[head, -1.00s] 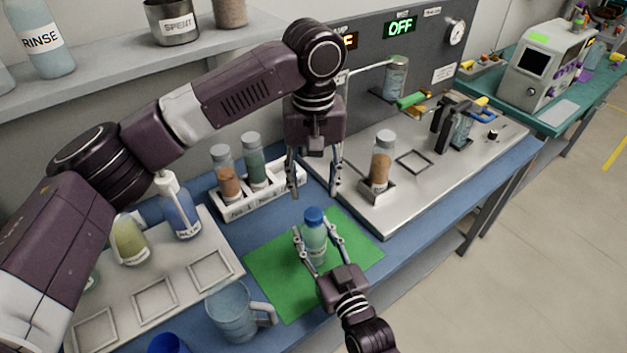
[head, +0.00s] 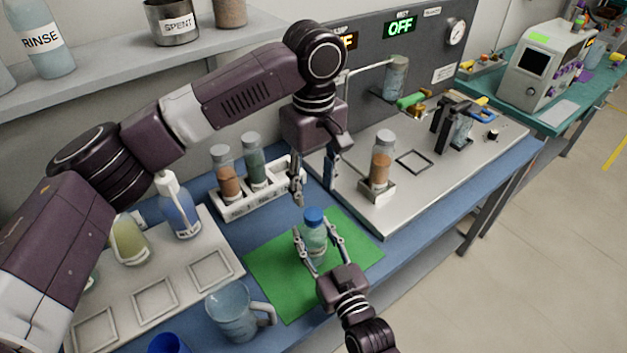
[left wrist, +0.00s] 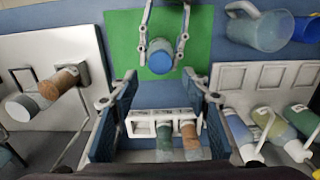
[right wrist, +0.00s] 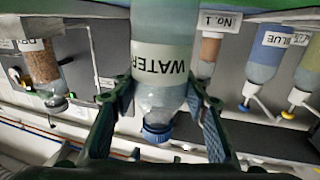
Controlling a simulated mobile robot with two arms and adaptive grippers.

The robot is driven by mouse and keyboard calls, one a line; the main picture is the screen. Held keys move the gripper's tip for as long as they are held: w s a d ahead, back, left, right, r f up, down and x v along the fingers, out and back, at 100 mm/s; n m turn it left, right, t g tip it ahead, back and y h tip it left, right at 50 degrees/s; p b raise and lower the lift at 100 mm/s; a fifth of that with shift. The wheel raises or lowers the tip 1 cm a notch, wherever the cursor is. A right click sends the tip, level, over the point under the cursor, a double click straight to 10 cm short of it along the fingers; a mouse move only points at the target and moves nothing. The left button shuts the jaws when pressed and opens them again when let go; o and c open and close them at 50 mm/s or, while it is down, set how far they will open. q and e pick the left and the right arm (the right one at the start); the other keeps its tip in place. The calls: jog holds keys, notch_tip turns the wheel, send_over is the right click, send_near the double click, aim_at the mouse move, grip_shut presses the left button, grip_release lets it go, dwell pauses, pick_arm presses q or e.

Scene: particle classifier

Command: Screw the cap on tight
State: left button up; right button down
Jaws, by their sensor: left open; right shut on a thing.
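A clear bottle (head: 315,240) with a blue cap (head: 314,214) stands upright on the green mat (head: 272,262). Its label reads WATER in the right wrist view (right wrist: 160,62), where the blue cap (right wrist: 157,133) also shows. The cap sits on the bottle's mouth; how tight it is I cannot tell. My right gripper (head: 319,240) is shut on the bottle's body from the near side. My left gripper (head: 314,190) is open and empty, pointing down above and behind the bottle. In the left wrist view the cap (left wrist: 161,62) lies beyond the open fingertips (left wrist: 160,101), apart from them.
A white rack (head: 262,201) with two filled vials stands behind the mat. A metal plate with a vial (head: 381,160) is to the right. A jug (head: 232,312) and a tray (head: 153,300) with bottles are at the left.

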aim_at(314, 213)
pick_arm(q)
notch_tip(314, 213, down, 7)
jog(key=shift+f, duration=0.2)
jog(key=shift+c, duration=0.4)
grip_shut()
